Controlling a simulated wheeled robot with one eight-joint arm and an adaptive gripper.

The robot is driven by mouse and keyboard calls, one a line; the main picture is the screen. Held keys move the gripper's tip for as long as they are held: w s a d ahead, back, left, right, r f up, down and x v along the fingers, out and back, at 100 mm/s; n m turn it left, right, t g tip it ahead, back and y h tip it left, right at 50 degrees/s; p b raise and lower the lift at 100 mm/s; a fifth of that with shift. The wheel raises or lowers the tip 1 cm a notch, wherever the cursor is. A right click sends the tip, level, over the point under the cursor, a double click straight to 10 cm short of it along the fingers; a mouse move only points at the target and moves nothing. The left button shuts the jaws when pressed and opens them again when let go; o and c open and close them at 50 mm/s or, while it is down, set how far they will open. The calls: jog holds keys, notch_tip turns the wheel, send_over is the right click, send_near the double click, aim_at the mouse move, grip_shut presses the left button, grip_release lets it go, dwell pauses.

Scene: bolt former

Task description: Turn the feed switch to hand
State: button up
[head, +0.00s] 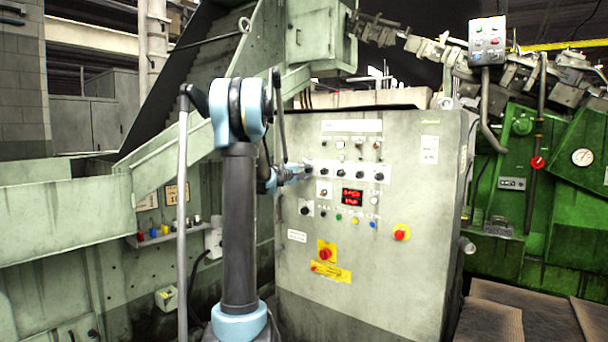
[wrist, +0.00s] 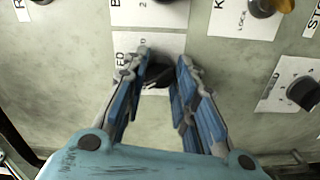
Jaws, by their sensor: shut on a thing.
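The feed switch (wrist: 157,76) is a black rotary knob on a white label plate, seen in the wrist view between my fingers. The label is partly covered; the letters "ED" show at its left. My gripper (wrist: 164,66) is shut on this knob, one blue finger on each side. Its exact pointer direction is partly hidden by the fingers. In the head view my gripper (head: 300,173) reaches the left end of a row of knobs on the pale control cabinet (head: 400,270), and the switch is hidden behind it.
Other black knobs sit close by, one at the right (wrist: 303,93) and one at the top (wrist: 265,7) in the wrist view.

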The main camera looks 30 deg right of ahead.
jog(key=shift+w+a+n, duration=0.1)
jog(key=shift+w+n, duration=0.1)
jog(key=shift+n, duration=0.9)
jog(key=o, duration=1.1)
jog(key=shift+f, duration=0.1)
jog(key=shift+s, duration=0.1)
jog(key=v, duration=1.1)
jog(key=shift+a+f, duration=0.1)
jog(key=shift+a, duration=0.3)
jog(key=shift+s, duration=0.1)
